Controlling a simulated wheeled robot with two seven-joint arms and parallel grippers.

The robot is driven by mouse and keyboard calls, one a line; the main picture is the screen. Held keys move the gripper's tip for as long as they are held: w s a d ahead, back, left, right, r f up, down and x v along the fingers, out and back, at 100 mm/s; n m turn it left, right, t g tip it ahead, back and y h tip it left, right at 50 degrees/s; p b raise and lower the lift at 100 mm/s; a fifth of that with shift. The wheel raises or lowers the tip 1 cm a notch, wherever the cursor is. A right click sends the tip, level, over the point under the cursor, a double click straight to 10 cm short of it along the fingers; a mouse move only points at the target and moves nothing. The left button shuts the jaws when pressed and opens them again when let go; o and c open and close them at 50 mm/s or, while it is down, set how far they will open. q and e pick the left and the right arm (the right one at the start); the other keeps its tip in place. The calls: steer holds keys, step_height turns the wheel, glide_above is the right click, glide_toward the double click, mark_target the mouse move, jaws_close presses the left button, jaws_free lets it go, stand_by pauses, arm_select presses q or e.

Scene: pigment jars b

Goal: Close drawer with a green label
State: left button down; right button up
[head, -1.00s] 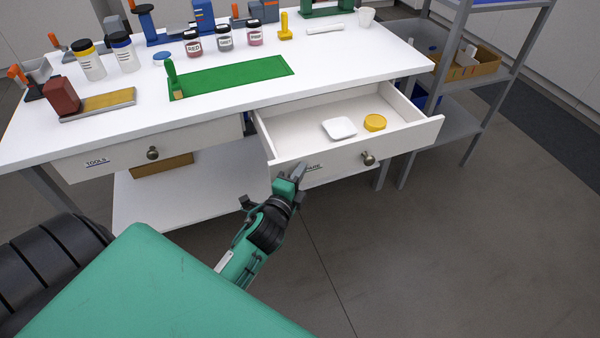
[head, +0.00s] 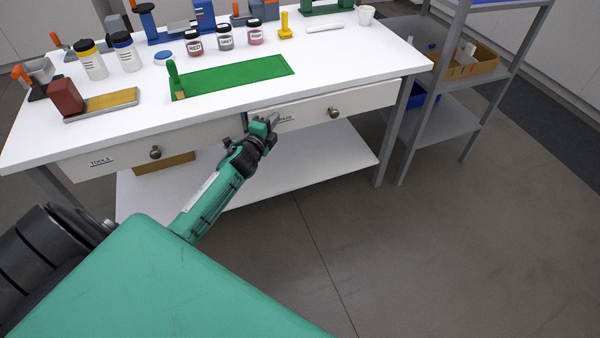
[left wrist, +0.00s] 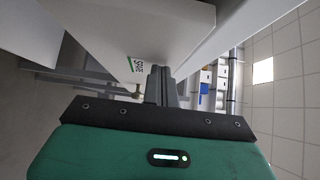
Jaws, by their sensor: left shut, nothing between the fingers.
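In the left wrist view the label (left wrist: 134,64) shows a green mark. My left gripper (head: 273,120) is shut and empty, its fingertips at the drawer front beside the label. In the left wrist view the closed fingers (left wrist: 161,80) point at the drawer front; whether they touch it I cannot tell. My right gripper is not in view.
The left drawer (head: 120,150), labelled TOOLS, is shut. Pigment jars (head: 225,40), a green mat (head: 240,77) and tools stand on the white benchtop (head: 340,65). A grey shelf unit (head: 445,120) stands at the right. The floor in front is clear.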

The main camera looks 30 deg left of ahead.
mark_target(268, 114)
arm_select(q)
steer(key=shift+w+a, duration=0.9)
steer(key=shift+a, duration=0.25)
steer(key=shift+a+r, duration=0.2)
steer(key=shift+a, duration=0.05)
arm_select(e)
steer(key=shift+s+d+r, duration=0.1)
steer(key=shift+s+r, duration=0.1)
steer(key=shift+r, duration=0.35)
